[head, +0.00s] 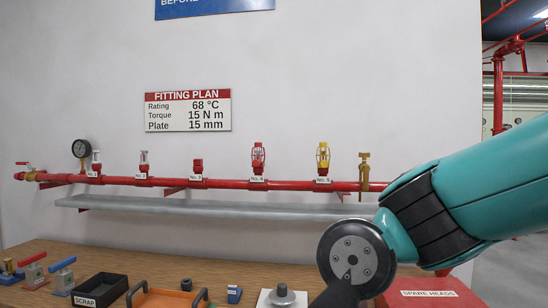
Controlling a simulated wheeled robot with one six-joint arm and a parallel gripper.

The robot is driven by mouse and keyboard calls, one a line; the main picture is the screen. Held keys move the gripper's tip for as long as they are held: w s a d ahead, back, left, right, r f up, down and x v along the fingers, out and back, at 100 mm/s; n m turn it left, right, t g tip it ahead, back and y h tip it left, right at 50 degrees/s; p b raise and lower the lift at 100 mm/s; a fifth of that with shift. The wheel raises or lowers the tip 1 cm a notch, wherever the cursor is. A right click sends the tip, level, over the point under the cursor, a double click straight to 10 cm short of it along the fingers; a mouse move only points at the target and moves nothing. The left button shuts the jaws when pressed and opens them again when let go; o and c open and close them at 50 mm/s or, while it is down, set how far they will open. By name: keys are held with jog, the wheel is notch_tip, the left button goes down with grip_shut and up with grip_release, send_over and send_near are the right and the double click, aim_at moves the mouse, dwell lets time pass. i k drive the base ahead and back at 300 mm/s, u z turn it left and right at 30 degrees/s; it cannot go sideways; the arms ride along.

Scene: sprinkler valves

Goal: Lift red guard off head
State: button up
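A red guard (258,157), cage-shaped, stands upright around the sprinkler head on the red pipe (220,184), above the label No. 4. The head inside it is mostly hidden by the cage. A similar yellow cage (323,157) stands on the pipe at No. 5, to its right. My arm comes in from the right, in front of the pipe's right part. Its dark wrist joint is low in the picture, to the right of and well below the red guard. My gripper itself is not in view.
Bare heads stand at No. 1 and No. 2, a red fitting at No. 3. A grey shelf (200,206) runs below the pipe. The wooden bench (190,262) holds a black scrap tray (101,288), an orange tray (165,297) and a red spare-heads box (430,293).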

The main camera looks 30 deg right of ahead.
aim_at(257, 145)
jog(key=u, duration=0.6)
jog(key=i, duration=0.4)
jog(key=u, duration=0.55)
jog(key=i, duration=1.4)
jog(key=z, duration=1.05)
jog(key=i, duration=0.65)
jog(key=z, duration=0.75)
